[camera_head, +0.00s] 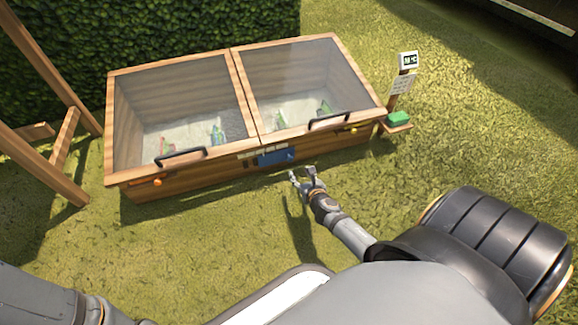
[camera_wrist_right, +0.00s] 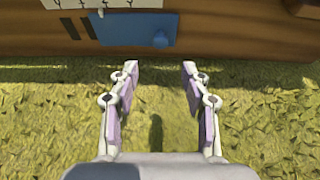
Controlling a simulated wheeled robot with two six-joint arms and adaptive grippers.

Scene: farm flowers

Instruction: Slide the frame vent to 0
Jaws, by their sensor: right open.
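The wooden cold frame (camera_head: 180,182) has two glazed lids. A blue vent slide (camera_head: 276,157) sits at the middle of its front wall. In the right wrist view the blue slide (camera_wrist_right: 138,29) carries a round blue knob (camera_wrist_right: 160,38) near its right end. Dark slots (camera_wrist_right: 78,28) show left of the slide, below a white scale strip (camera_wrist_right: 75,4) whose digits I cannot read. My right gripper (camera_head: 302,171) is open and empty in front of the slide, apart from it. In the wrist view its fingers (camera_wrist_right: 160,68) stand either side of the knob's line, short of it. My left gripper is out of view.
A post with a display (camera_head: 408,60) and a green item (camera_head: 398,118) stands at the right. A wooden structure (camera_head: 62,140) stands at the left. Open grass lies in front.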

